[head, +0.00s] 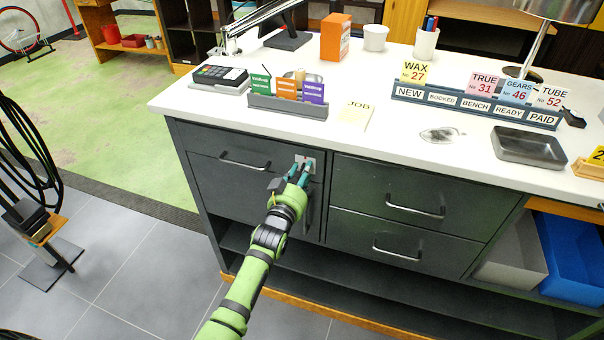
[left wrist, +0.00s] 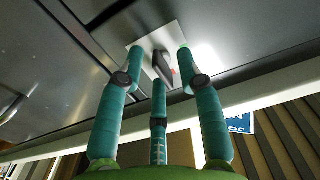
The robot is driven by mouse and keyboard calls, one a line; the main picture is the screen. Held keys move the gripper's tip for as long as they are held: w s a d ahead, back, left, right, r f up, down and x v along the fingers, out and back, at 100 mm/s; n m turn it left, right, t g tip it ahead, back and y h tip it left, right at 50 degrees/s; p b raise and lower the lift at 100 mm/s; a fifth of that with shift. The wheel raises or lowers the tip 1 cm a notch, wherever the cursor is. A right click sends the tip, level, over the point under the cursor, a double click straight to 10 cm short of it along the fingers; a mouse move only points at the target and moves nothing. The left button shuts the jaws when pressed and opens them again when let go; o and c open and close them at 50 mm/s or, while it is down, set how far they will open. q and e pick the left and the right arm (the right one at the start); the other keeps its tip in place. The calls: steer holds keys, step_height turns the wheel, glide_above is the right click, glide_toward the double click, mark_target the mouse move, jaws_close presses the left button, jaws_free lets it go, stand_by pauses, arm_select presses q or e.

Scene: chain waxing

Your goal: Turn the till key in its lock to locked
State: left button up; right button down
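The till lock's pale square plate (head: 311,158) is on the dark counter front, at the upper right of the left drawer. My left gripper (head: 299,172) reaches up to it, its teal fingers in front of the plate. The left wrist view shows the plate (left wrist: 143,40) close up, with the dark till key (left wrist: 162,67) standing out from it. The fingers of the left gripper (left wrist: 160,68) are spread around the key with visible gaps, so it looks open. In the head view the fingers hide the key. My right gripper is not in view.
Drawer handles (head: 244,163) (head: 415,208) stick out on both sides of the lock. The white countertop (head: 380,150) overhangs above it, with a card reader (head: 220,75), a card holder (head: 288,103) and a metal tray (head: 529,148). Free floor lies left of the counter.

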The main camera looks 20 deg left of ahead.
arm_select(q)
steer(key=s, duration=1.2)
steer(key=shift+a, duration=0.25)
steer(key=shift+f, duration=0.1)
steer(key=s+f+g, duration=0.3)
steer(key=s+f, duration=0.2)
steer(key=f, duration=0.6)
steer(key=s+d+f+m+g, duration=0.1)
steer(key=s+f+g, duration=0.3)
steer(key=f, duration=0.6)
steer(key=s+f+g, duration=0.2)
steer(key=s+f, duration=0.4)
steer(key=f, duration=0.5)
steer(key=s+a+f+g, duration=0.1)
steer(key=s+f, duration=0.4)
steer(key=s, duration=0.5)
steer(key=s+a+f+g, duration=0.2)
steer(key=s+f+g, duration=0.2)
steer(key=s, duration=0.6)
steer(key=s+a+f+g, duration=0.1)
steer(key=s+f+g, duration=0.2)
steer(key=s+f, duration=0.3)
steer(key=s, duration=0.4)
steer(key=shift+a+m+y, duration=0.25)
steer(key=shift+m+y, duration=0.05)
steer(key=shift+m, duration=0.1)
